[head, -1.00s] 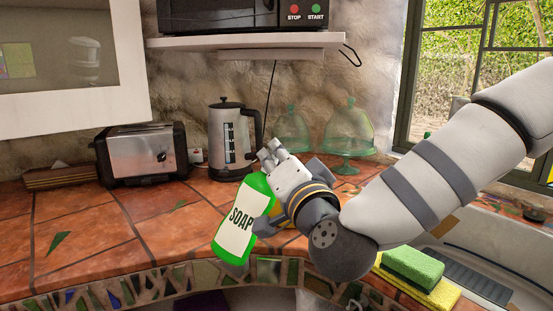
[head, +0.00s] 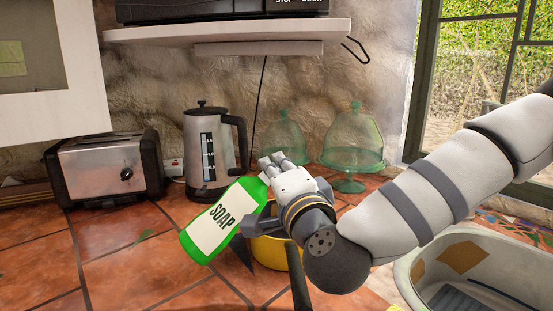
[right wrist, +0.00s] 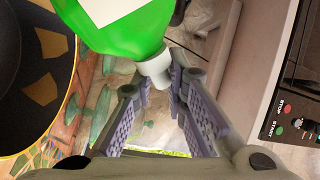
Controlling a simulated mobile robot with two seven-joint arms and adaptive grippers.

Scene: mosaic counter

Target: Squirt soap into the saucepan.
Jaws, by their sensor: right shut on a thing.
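The green soap bottle (head: 222,222) with a white SOAP label is in my right gripper (head: 258,192), held near its top end. It leans, with its base toward the lower left. In the right wrist view, the bottle (right wrist: 125,35) has its white cap (right wrist: 155,68) between the two fingers. The yellow saucepan (head: 268,252) stands on the counter behind and below my right gripper, partly hidden by it, with a dark handle (head: 299,280) pointing toward me. The right wrist view shows its dark inside (right wrist: 25,95) at the left. My left gripper is not in view.
A toaster (head: 108,168), a kettle (head: 208,150) and green glass domes (head: 352,140) stand along the back wall. A shelf (head: 230,33) hangs above. A sink (head: 470,265) is at the right. The tiled counter at the front left is clear.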

